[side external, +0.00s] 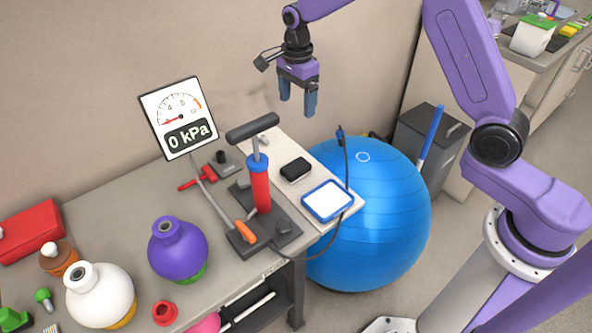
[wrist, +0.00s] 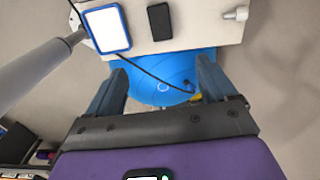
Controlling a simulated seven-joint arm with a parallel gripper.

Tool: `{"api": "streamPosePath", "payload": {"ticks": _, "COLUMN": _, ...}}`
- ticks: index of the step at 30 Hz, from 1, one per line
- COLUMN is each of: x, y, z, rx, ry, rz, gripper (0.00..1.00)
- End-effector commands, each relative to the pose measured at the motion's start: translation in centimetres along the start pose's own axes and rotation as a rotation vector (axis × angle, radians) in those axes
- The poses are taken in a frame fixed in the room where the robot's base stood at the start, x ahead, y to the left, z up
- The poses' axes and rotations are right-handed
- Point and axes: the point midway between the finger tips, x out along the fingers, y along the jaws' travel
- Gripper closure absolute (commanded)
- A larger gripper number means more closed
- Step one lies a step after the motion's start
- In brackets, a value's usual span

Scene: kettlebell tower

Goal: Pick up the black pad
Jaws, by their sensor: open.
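The black pad (side external: 295,169) is a small dark block with rounded edges. It lies on the pale board at the right end of the bench, behind a blue-framed white panel (side external: 327,201). In the wrist view the black pad (wrist: 160,21) is near the top edge, beside the blue-framed panel (wrist: 107,28). My gripper (side external: 298,107) is open and empty. It hangs in the air above and behind the pad, with its fingers pointing down. In the wrist view the fingertips (wrist: 160,70) are apart, and the pad lies beyond them.
A red pump (side external: 260,186) with a tall dark handle stands left of the pad. A gauge (side external: 181,118) reading 0 kPa stands behind. A large blue ball (side external: 385,225) sits beside the bench. A black hose (side external: 346,160) rises near the board's right edge.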

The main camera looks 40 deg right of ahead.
Motion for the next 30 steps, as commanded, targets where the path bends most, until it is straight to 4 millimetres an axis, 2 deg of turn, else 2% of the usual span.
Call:
{"api": "streamPosePath", "payload": {"ticks": 1, "x": 1.7, "y": 0.1, "z": 0.0, "rx": -0.001, "ry": 0.001, "rz": 0.007, "gripper": 0.15}}
{"api": "streamPosePath", "payload": {"ticks": 4, "x": 4.2, "y": 0.1, "z": 0.0, "rx": 0.000, "ry": 0.001, "rz": 0.005, "gripper": 0.15}}
{"api": "streamPosePath", "payload": {"ticks": 11, "x": 7.0, "y": 0.0, "z": 0.0, "rx": -0.001, "ry": 0.000, "rz": 0.001, "gripper": 0.15}}
{"api": "streamPosePath", "payload": {"ticks": 24, "x": 14.9, "y": 0.0, "z": 0.0, "rx": -0.002, "ry": 0.001, "rz": 0.003, "gripper": 0.15}}
{"api": "streamPosePath", "payload": {"ticks": 30, "x": 17.5, "y": 0.0, "z": 0.1, "rx": -0.002, "ry": 0.000, "rz": 0.000, "gripper": 0.15}}
